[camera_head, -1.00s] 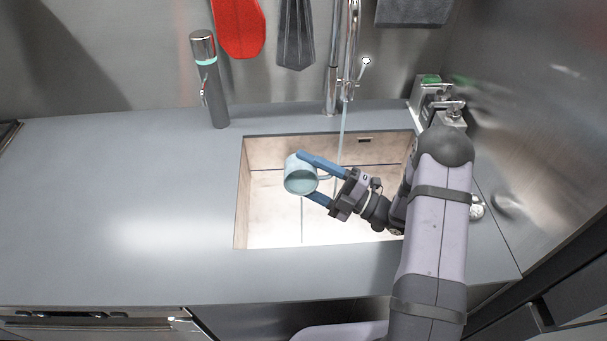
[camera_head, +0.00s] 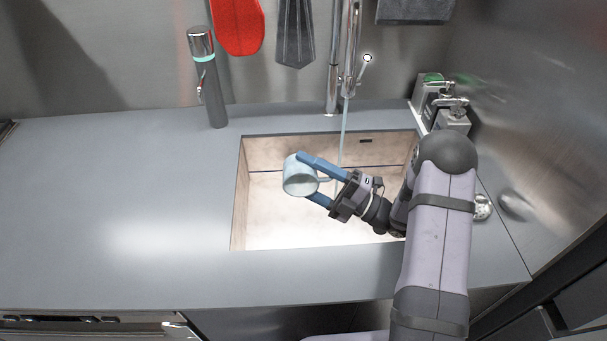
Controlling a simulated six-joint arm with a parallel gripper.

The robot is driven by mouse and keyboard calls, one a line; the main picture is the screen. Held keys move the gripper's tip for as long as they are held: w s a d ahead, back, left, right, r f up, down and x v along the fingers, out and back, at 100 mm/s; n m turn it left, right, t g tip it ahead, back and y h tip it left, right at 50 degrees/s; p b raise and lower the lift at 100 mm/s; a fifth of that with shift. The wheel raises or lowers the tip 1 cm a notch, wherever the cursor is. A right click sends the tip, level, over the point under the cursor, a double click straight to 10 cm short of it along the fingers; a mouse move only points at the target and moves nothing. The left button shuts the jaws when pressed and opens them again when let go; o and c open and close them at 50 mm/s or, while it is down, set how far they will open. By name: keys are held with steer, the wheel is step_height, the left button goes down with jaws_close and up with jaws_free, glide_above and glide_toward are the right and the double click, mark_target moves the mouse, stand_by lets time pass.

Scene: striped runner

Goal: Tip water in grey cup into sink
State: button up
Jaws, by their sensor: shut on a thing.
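A grey-blue cup (camera_head: 299,177) is held over the sink (camera_head: 241,205), near its left-middle. My gripper (camera_head: 315,181) comes from the right, with its blue fingers on either side of the cup's handle side. It is shut on the cup. The cup is tilted, with its mouth turned toward the camera and down to the left. I cannot clearly tell whether water is still inside it. The sink is a pale, rectangular basin set into the grey counter. Its right part is partly hidden by my arm.
A chrome tap (camera_head: 346,85) stands behind the sink, with a thin stream below it. A grey bottle (camera_head: 208,85) stands at the back left of the sink. Dispensers (camera_head: 440,100) stand at the back right. The counter (camera_head: 120,210) to the left is clear.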

steer(key=m, duration=0.1)
steer(key=r+m+h+p, duration=0.1)
steer(key=shift+w+r+m+h, duration=0.25)
steer(key=shift+w+m+h, duration=0.05)
steer(key=shift+w+m+t+h, duration=0.1)
steer(key=shift+m+t+h, duration=0.2)
steer(key=shift+m, duration=0.3)
steer(key=shift+p, duration=0.45)
